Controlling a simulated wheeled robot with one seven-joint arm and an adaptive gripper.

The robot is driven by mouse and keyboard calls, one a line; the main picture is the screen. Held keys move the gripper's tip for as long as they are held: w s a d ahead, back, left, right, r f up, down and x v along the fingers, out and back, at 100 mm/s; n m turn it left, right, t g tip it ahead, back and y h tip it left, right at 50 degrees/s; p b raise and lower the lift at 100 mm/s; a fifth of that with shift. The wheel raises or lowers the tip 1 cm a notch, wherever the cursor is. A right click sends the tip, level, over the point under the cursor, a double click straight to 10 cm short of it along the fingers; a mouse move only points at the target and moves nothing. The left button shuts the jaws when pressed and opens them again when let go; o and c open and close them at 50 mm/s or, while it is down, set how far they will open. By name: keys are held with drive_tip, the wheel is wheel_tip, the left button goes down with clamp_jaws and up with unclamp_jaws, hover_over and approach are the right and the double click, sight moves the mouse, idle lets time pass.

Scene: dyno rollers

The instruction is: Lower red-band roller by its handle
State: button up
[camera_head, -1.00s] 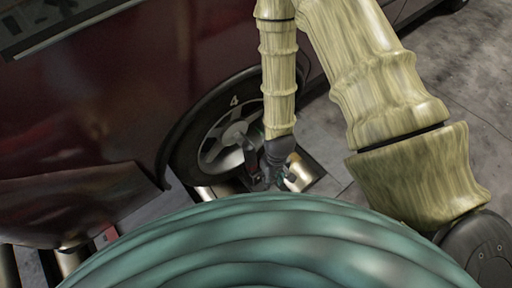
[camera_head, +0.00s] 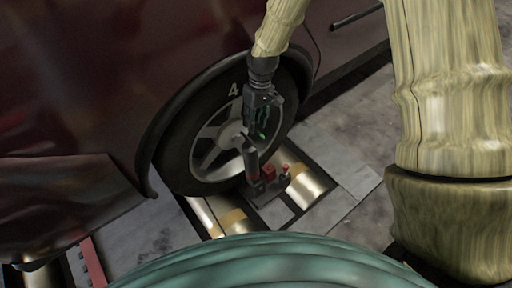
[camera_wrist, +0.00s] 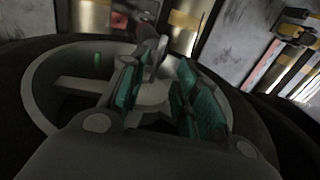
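A dark handle (camera_head: 250,158) stands tilted beside the wheel, with a red block (camera_head: 268,172) at its base between two metal rollers. My gripper (camera_head: 258,137) hangs just above the handle, in front of the wheel, and looks apart from it. In the wrist view my gripper's (camera_wrist: 160,95) teal-padded fingers are spread, with the handle (camera_wrist: 152,45) beyond the gap and nothing clearly held. The near roller (camera_head: 215,213) and right roller (camera_head: 305,187) show yellow-tan bands. I cannot make out a red band on either roller.
The wheel (camera_head: 205,150) marked 4 of a dark red car (camera_head: 110,80) stands close behind my gripper. Another roller frame with a red edge (camera_head: 93,264) lies at lower left. Grey floor (camera_head: 345,140) is clear on the right.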

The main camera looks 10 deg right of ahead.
sight(251, 141)
drive_tip(key=f+b, duration=0.1)
drive_tip(key=f, duration=0.2)
drive_tip(key=a+f+b, duration=0.1)
drive_tip(key=f, duration=0.3)
drive_tip(key=a+f+b, duration=0.1)
drive_tip(key=f, duration=0.2)
drive_tip(key=shift+s+f+b, duration=0.2)
drive_tip(key=shift+b, duration=0.1)
clamp_jaws()
